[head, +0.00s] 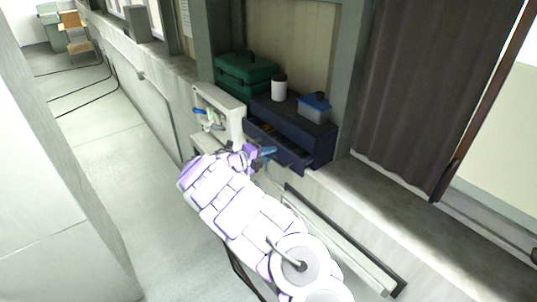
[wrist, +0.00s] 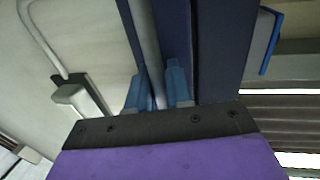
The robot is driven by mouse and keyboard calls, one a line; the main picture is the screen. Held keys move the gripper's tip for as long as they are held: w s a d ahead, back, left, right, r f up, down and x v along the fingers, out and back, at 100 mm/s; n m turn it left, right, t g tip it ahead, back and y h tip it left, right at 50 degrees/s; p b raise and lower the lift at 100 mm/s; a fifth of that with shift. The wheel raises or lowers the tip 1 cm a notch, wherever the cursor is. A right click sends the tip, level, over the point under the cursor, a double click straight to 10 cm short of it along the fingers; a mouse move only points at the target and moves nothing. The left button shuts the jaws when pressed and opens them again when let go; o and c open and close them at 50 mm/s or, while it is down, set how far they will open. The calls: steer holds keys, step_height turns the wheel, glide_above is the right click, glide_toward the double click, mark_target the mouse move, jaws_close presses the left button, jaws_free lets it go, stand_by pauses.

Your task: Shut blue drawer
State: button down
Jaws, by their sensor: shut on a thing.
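The blue drawer (head: 292,158) stands partly out of a dark blue cabinet (head: 322,148) on the ledge, and a strip of its inside shows. My gripper (head: 267,152) is at the drawer's front, near its left end. In the wrist view, the two blue fingers of my gripper (wrist: 161,90) are shut on a grey bar handle (wrist: 147,35) that runs along the blue drawer front (wrist: 173,40). The fingers hide part of the handle. What lies in the drawer is too small to tell.
A white canister (head: 279,89) and a blue box with a pale body (head: 314,109) stand on the cabinet. A green case (head: 245,73) is behind it to the left. A white open holder (head: 218,103) stands left of the drawer. A dark curtain (head: 410,90) hangs at right.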

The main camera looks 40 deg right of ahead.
steer(key=x, duration=0.1)
steer(key=p+x, duration=0.1)
steer(key=x, duration=0.2)
steer(key=shift+d+r+p, duration=0.3)
steer(key=shift+p, duration=0.1)
steer(key=c, duration=1.2)
jaws_free()
steer(key=shift+a, duration=0.1)
steer(key=b+v, duration=0.1)
steer(key=v, duration=1.6)
steer(key=shift+w+a, duration=0.15)
steer(key=shift+a, duration=0.1)
